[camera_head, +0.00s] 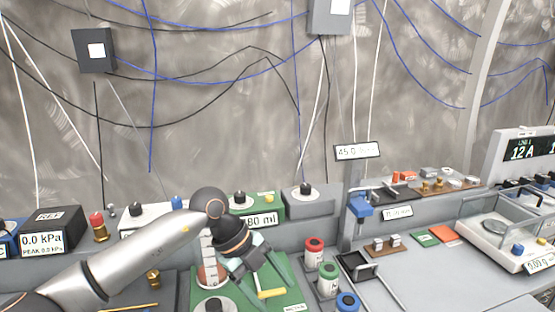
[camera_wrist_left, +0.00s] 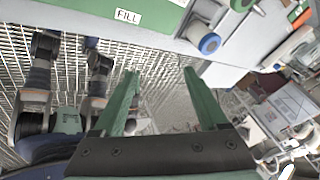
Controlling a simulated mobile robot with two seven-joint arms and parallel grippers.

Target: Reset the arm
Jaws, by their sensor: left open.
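My left arm (camera_head: 130,258) comes in from the left in the head view and bends at a dark elbow-like joint. My left gripper (camera_head: 276,284) points down and to the right over the front of the bench, by a green panel with a yellow handle (camera_head: 270,293). In the left wrist view its two green fingers (camera_wrist_left: 160,90) stand wide apart, with nothing between them but the grating floor further off. The gripper is open and empty. My right gripper is not in view.
Red, green and blue-capped cylinders (camera_head: 327,280) stand right of the gripper. A blue clamp (camera_head: 360,206) and a glass-sided balance (camera_head: 505,228) are farther right. The "0.0 kPa" box (camera_head: 42,241) is at the left. The left wrist view shows a "FILL" label (camera_wrist_left: 127,16) on the bench edge.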

